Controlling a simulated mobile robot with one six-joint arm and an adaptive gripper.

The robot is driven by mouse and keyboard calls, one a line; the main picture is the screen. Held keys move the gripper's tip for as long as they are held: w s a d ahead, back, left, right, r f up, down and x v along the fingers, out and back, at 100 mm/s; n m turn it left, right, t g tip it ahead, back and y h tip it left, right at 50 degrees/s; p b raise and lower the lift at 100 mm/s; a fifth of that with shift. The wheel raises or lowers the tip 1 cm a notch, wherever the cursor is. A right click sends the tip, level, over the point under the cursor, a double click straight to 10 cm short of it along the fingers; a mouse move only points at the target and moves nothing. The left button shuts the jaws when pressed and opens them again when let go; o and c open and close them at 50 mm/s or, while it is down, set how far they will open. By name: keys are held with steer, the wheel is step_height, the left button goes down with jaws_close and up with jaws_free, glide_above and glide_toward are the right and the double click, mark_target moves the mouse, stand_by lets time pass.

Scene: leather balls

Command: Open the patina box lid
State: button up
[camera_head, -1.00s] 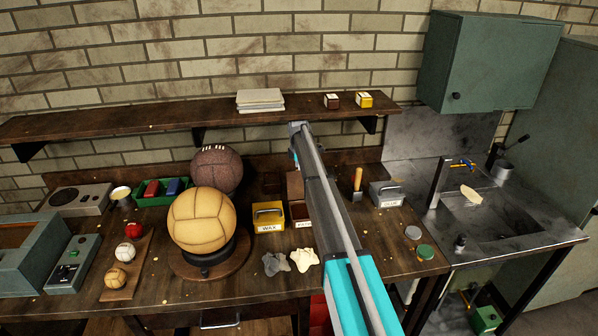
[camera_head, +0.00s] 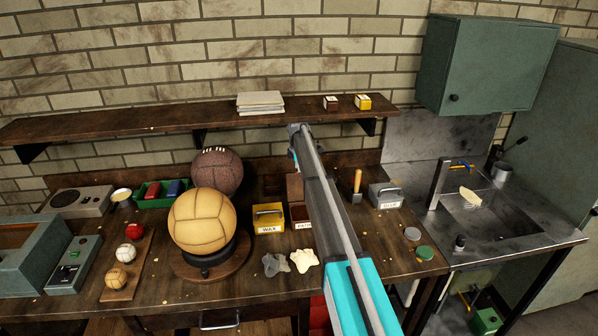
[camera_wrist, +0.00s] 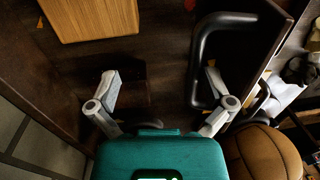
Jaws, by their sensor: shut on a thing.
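The patina box (camera_head: 301,213) is a small dark red-brown box with a white label, standing on the bench right of the yellow wax box. A brown panel that looks like its lid (camera_head: 294,187) stands raised behind it, partly covered by my arm. In the wrist view a dark panel with a black bar handle (camera_wrist: 198,60) is at the right, close by my right finger. My gripper (camera_wrist: 160,88) is at the lid, its fingers looking well apart; the exact contact is hard to see. In the head view my arm hides the fingertips.
The wax box (camera_head: 268,217) stands left of the patina box. A yellow ball (camera_head: 202,220) on a stand and a brown ball (camera_head: 217,172) are further left. A hammer (camera_head: 357,186) and a grey box (camera_head: 385,196) are at the right. A shelf (camera_head: 200,117) runs above.

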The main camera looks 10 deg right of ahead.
steer(key=w+t, duration=0.2)
steer(key=w, duration=0.7)
steer(key=shift+w+d+r, duration=0.15)
steer(key=shift+w+d, duration=0.05)
steer(key=shift+d, duration=0.15)
steer(key=shift+w+d+f+b, duration=0.15)
steer(key=shift+w+f+b, duration=0.25)
steer(key=shift+w+f, duration=0.95)
steer(key=shift+c, duration=0.8)
steer(key=shift+w+r, duration=0.25)
steer(key=shift+r, duration=0.1)
steer(key=shift+w+f, duration=0.15)
steer(key=shift+w, duration=0.45)
